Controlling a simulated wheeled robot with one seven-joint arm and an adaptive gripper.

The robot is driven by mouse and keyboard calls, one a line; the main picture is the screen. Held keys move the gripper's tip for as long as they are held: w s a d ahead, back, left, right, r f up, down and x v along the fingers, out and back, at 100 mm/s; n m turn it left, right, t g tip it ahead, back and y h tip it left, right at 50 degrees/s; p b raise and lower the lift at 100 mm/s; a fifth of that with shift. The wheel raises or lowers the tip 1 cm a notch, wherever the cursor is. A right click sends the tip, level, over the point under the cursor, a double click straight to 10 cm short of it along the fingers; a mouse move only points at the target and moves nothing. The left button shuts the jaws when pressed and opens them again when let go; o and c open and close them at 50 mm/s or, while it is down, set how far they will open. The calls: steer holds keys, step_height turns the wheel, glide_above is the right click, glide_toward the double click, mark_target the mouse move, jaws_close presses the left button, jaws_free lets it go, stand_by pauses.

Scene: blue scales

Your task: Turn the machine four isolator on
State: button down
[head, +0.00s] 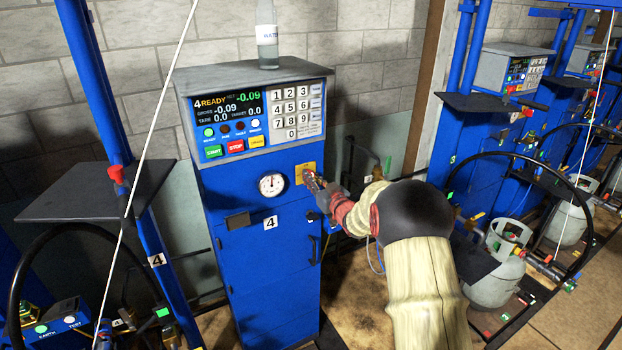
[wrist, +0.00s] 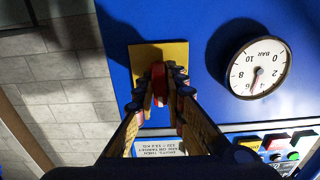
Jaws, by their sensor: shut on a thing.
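The machine four cabinet (head: 262,245) is blue and carries a "4" label on its front. Its isolator is a red handle (wrist: 158,80) on a yellow plate (wrist: 176,53), right of the pressure gauge (head: 271,185) in the head view. The yellow plate also shows in the head view (head: 305,170). My gripper (wrist: 160,84) is shut on the red handle, with a finger on each side of it. In the head view my gripper (head: 312,181) reaches the plate from the right and hides most of the handle. The display (head: 228,107) reads "4 READY".
A clear bottle (head: 267,40) stands on top of the cabinet. A dark shelf (head: 90,192) and blue post are at left. More blue machines (head: 500,140) and grey gas cylinders (head: 495,270) stand at right, with black hoses. A brick wall is behind.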

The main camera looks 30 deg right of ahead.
steer(key=shift+f, duration=0.2)
steer(key=c, duration=1.8)
jaws_free()
steer(key=shift+r, duration=0.15)
steer(key=shift+c, duration=0.2)
steer(key=shift+s, duration=0.15)
steer(key=s, duration=1.1)
steer(key=shift+s+d, duration=0.25)
steer(key=shift+s, duration=0.15)
